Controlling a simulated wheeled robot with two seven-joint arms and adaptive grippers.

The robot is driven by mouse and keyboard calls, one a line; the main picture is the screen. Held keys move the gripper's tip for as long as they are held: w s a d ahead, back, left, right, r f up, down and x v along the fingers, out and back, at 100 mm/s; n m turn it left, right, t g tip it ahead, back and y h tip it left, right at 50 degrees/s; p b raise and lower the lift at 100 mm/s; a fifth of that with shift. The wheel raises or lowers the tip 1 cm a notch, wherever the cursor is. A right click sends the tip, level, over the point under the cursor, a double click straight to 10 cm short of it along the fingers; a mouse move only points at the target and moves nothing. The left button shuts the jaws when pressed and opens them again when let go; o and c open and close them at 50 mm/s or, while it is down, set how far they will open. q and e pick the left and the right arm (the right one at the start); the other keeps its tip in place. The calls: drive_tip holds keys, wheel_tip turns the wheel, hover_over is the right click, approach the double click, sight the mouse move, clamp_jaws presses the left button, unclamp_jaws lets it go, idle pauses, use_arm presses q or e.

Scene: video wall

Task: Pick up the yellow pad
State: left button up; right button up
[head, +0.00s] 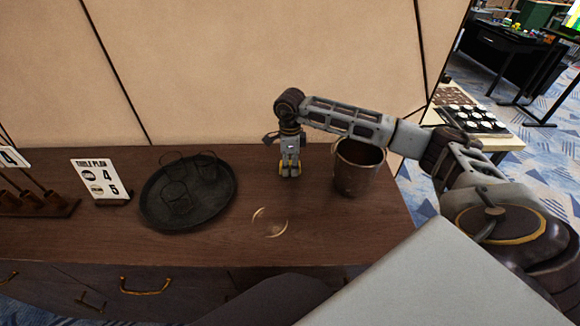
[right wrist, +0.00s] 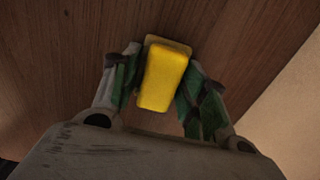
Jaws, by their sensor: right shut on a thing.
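The yellow pad (right wrist: 165,77) is a small bright yellow block between the fingers of my right gripper (right wrist: 157,88) in the right wrist view. The gripper is shut on it, with one green-lined finger at each side. In the head view my right gripper (head: 290,168) points down at the wooden cabinet top (head: 300,225), left of a bucket. The pad is mostly hidden there; only a little yellow shows at the fingertips. I cannot tell whether the pad touches the wood. My left gripper is not in view.
A dark metal bucket (head: 357,172) stands close right of my right gripper. A round black tray (head: 150,212) with several dark glasses is to the left, beside a table plan sign (head: 101,180). The pale wall (head: 200,70) rises behind.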

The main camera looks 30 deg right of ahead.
sight(290, 163)
drive_tip(key=shift+r, duration=0.15)
drive_tip(key=shift+r, duration=0.55)
wheel_tip(290, 163, up, 7)
drive_tip(key=shift+f, duration=0.1)
drive_tip(key=shift+r, duration=0.75)
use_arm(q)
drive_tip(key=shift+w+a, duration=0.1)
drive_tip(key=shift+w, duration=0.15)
use_arm(e)
drive_tip(key=shift+r, duration=0.2)
